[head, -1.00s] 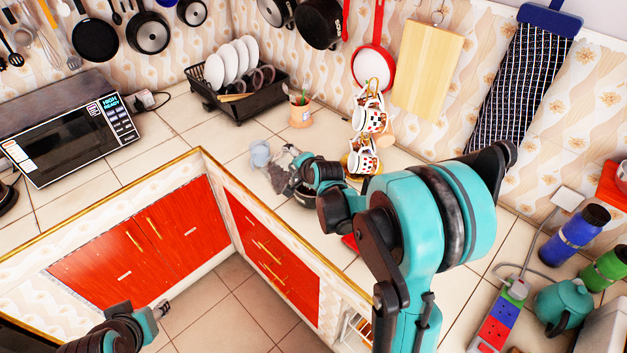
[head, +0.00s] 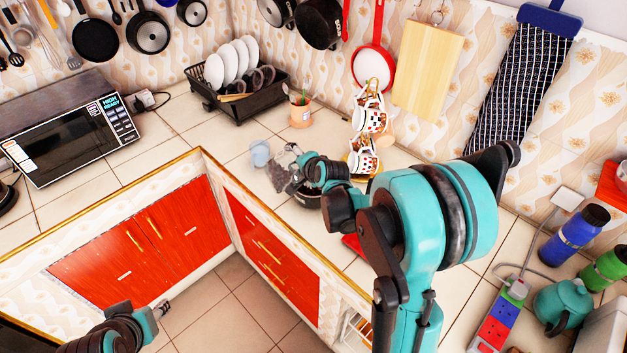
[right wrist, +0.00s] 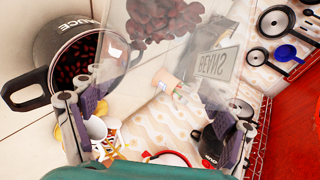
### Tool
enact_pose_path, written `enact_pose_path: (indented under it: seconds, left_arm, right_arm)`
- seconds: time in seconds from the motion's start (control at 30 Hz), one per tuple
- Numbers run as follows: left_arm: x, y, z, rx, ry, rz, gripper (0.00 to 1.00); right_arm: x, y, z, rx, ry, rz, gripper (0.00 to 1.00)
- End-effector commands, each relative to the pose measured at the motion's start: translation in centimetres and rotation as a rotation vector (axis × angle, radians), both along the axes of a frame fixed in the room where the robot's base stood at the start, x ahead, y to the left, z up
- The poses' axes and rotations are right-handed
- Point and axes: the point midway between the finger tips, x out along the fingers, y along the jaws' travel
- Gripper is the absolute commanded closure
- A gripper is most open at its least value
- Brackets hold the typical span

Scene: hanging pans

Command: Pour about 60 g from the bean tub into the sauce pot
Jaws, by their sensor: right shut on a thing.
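The clear bean tub (right wrist: 140,55) is between the fingers of my right gripper (right wrist: 160,128), which is shut on it. Its BEANS label (right wrist: 217,62) shows turned over, and dark red beans (right wrist: 160,18) lie inside. In the head view the tub (head: 280,172) is tilted beside the right gripper (head: 298,180). The dark sauce pot (right wrist: 75,65) stands close beside the tub in the wrist view, with red beans in it. In the head view the pot (head: 308,198) is mostly hidden under my right gripper. My left gripper (head: 162,308) hangs low at left; its finger opening is unclear.
A pale blue cup (head: 260,153) stands left of the tub. Patterned mugs (head: 362,158) hang on a stand just behind the right gripper. A black dish rack (head: 240,103) and a utensil pot (head: 300,112) stand behind. The counter (head: 185,110) left of the cup is clear.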

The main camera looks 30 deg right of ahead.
Motion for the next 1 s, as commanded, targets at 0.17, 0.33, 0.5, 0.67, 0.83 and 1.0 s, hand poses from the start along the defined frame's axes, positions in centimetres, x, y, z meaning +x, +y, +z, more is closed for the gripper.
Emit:
enact_pose_path:
  seconds: [0.17,0.33,0.5,0.67,0.83,1.0]
  left_arm:
    - [0.0,0.0,0.02,0.0,0.0,0.0,0.6]
    - [0.0,0.0,0.04,0.0,0.0,0.0,0.6]
    - [0.0,0.0,0.05,0.0,0.0,0.0,0.6]
    - [0.0,0.0,0.06,0.0,0.0,0.0,0.6]
    - [0.0,0.0,0.07,0.0,0.0,0.0,0.6]
    - [0.0,0.0,0.06,0.0,0.0,0.0,0.6]
  right_arm:
    - [-0.01,-0.1,0.04,0.012,-0.003,-0.001,0.73]
    - [-0.01,-0.15,0.08,0.021,-0.005,-0.001,0.73]
    - [-0.04,-0.22,0.12,0.031,-0.007,-0.001,0.73]
    - [-0.05,-0.3,0.16,0.04,-0.009,0.0,0.73]
    - [-0.06,-0.39,0.2,0.051,-0.012,-0.001,0.73]
    - [-0.1,-0.58,0.19,0.061,-0.013,-0.001,0.73]
